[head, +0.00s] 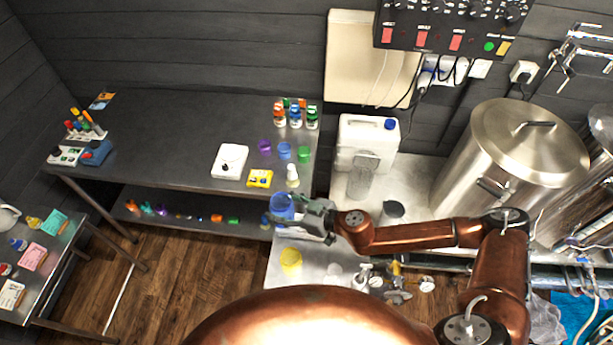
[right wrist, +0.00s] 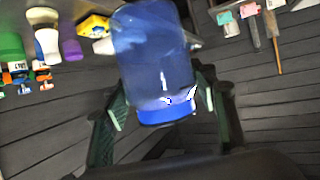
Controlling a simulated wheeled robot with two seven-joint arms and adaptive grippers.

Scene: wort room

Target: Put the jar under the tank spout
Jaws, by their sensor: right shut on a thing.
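A translucent blue jar (head: 281,207) is in my right gripper (head: 303,216), above the left edge of the low steel table. In the right wrist view the jar (right wrist: 152,60) stands out between the two fingers (right wrist: 163,103), one on each side of it. The large steel tank (head: 520,155) with a lid stands at the right in the head view, well to the right of the jar. I cannot make out its spout clearly. My left gripper is not in view.
A yellow cup (head: 291,259) and small metal fittings (head: 397,288) stand on the low table. A white canister (head: 367,140) stands behind my right forearm. The dark bench (head: 190,145) holds a white scale (head: 230,161), small coloured cups and bottles.

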